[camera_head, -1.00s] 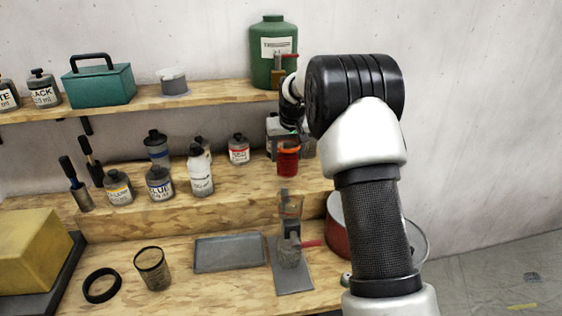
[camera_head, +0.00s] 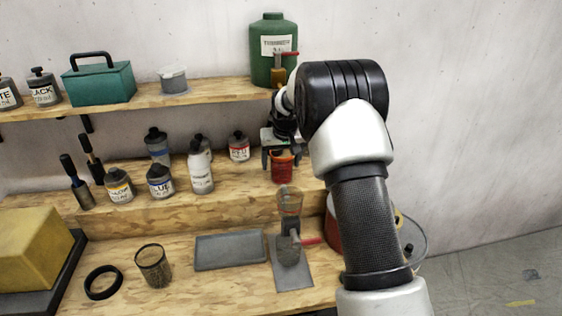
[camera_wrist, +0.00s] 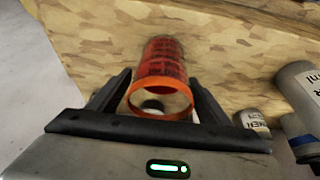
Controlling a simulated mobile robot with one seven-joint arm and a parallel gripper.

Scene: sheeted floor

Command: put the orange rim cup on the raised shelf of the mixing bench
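The orange rim cup (camera_head: 282,168), a clear cup with red contents, stands upright on the raised shelf (camera_head: 232,203) of the bench, near its right end. In the wrist view the cup (camera_wrist: 162,75) shows its orange rim towards me, with wood behind it. My gripper (camera_head: 281,160) is above the cup, with one finger on either side. The fingers (camera_wrist: 161,78) look spread a little wider than the cup, with narrow gaps beside it. The contact of the cup's base with the shelf is hard to see.
Paint bottles (camera_head: 201,172) stand left of the cup on the raised shelf. A stand with a clear cup (camera_head: 290,203) is on the lower bench in front. A grey tray (camera_head: 231,250) lies beside it. The upper shelf (camera_head: 222,90) holds a green jug (camera_head: 272,52).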

